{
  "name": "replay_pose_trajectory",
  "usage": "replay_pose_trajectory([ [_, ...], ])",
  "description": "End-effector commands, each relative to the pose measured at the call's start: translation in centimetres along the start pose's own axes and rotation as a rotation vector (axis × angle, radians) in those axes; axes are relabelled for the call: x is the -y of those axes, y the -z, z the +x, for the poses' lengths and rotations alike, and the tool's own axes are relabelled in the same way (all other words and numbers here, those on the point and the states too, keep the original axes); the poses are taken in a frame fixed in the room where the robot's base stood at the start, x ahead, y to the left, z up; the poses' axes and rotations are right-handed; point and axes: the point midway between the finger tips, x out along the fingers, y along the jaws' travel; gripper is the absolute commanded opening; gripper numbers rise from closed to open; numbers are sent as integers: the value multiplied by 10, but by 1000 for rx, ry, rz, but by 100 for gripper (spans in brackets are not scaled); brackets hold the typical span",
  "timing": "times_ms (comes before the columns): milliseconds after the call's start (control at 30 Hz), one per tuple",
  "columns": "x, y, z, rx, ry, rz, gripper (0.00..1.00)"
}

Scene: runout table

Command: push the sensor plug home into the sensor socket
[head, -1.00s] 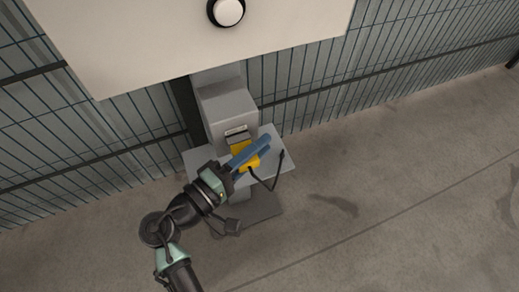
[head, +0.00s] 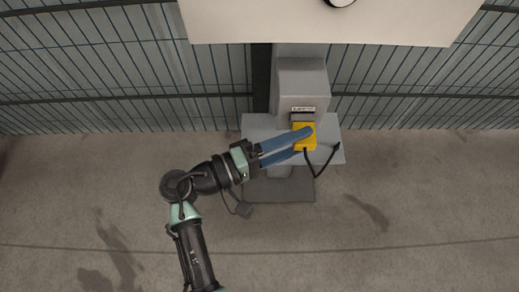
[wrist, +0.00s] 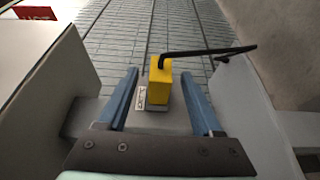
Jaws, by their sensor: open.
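The yellow sensor plug (head: 305,142) sits in front of the dark sensor socket (head: 303,117) on the grey post, below a small white label. A black cable leaves the plug. I cannot tell whether a gap remains between plug and socket. My gripper (head: 307,140) reaches in from the left with its blue fingers open. One finger crosses over the plug in the head view; the other is partly hidden by it. In the wrist view the plug (wrist: 160,86) stands between the two fingers (wrist: 160,72), with visible room on both sides. The label also shows there, beside the plug.
The grey post (head: 302,85) rises from a grey shelf plate (head: 258,126) in front of a wire mesh fence (head: 120,70). A pale panel (head: 400,20) overhangs above. The black cable (head: 322,170) loops right of the plug. Open concrete floor (head: 420,200) lies around.

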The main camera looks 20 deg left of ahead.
Motion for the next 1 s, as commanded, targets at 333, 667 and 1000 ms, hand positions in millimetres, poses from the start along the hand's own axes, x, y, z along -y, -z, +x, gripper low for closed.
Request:
replay_pose_trajectory([
  [333, -2, 1, -67, -2, 0, 1, 67],
  [667, 0, 0, -79, 0, 0, 2, 67],
  [1000, 0, 0, -79, 0, 0, 2, 67],
])
